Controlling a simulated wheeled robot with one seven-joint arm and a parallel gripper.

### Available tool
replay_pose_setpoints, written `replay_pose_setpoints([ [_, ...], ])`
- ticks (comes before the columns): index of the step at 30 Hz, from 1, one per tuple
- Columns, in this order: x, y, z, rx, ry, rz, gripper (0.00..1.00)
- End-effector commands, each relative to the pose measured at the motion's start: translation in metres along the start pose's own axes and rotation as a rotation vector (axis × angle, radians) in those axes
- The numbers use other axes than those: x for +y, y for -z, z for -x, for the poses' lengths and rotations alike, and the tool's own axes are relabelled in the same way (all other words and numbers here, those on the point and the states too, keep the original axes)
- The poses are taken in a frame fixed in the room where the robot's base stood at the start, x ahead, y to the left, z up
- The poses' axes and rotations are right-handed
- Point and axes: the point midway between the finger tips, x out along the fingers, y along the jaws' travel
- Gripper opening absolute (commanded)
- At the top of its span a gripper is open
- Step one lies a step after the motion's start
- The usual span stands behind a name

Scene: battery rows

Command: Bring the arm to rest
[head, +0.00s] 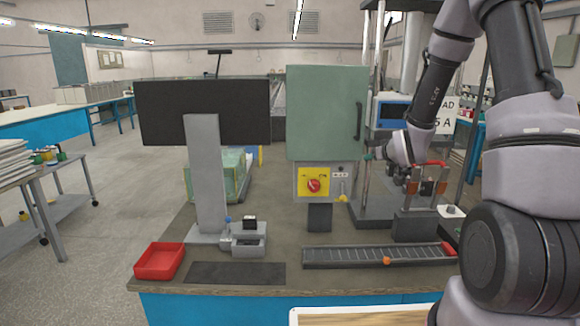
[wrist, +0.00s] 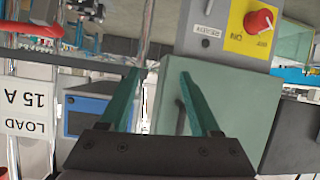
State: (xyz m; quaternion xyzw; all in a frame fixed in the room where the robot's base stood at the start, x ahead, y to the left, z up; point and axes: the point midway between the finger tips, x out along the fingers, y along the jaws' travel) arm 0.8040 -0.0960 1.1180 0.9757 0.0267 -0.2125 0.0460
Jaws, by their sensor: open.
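My arm (head: 520,140) comes in from the right of the head view and bends down over the bench. My gripper (head: 370,154) is at its end, just right of the green cabinet (head: 325,112) and in front of the metal posts. In the wrist view, the two teal fingers of my gripper (wrist: 162,75) are apart with nothing between them. The view there is upside down. Behind the fingers are the green cabinet (wrist: 245,105) and a blue-framed panel (wrist: 90,115).
A yellow switch plate with a red knob (head: 314,185) is under the cabinet. A long grey tray (head: 365,256), a red tray (head: 159,261), a dark mat (head: 235,273) and a monitor (head: 203,112) are on the bench. A "LOAD 15 A" sign (wrist: 28,98) stands close by.

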Motion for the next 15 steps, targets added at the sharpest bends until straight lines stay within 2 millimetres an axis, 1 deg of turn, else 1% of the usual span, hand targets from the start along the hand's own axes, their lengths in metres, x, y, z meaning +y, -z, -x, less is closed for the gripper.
replay_pose_setpoints([
  [1, 0.003, 0.018, 0.015, -0.017, -0.011, -0.016, 0.64],
  [3, 0.005, 0.034, 0.036, -0.058, -0.02, -0.045, 0.64],
  [5, 0.006, 0.045, 0.056, -0.094, -0.03, -0.073, 0.64],
  [6, 0.007, 0.052, 0.07, -0.117, -0.034, -0.092, 0.64],
  [8, 0.006, 0.062, 0.092, -0.15, -0.04, -0.123, 0.64],
  [9, 0.006, 0.067, 0.107, -0.174, -0.044, -0.144, 0.64],
  [11, 0.004, 0.074, 0.132, -0.208, -0.048, -0.179, 0.64],
  [12, 0.003, 0.077, 0.149, -0.23, -0.048, -0.202, 0.64],
  [14, 0.0, 0.081, 0.175, -0.263, -0.049, -0.24, 0.64],
  [15, -0.002, 0.083, 0.193, -0.286, -0.047, -0.266, 0.64],
])
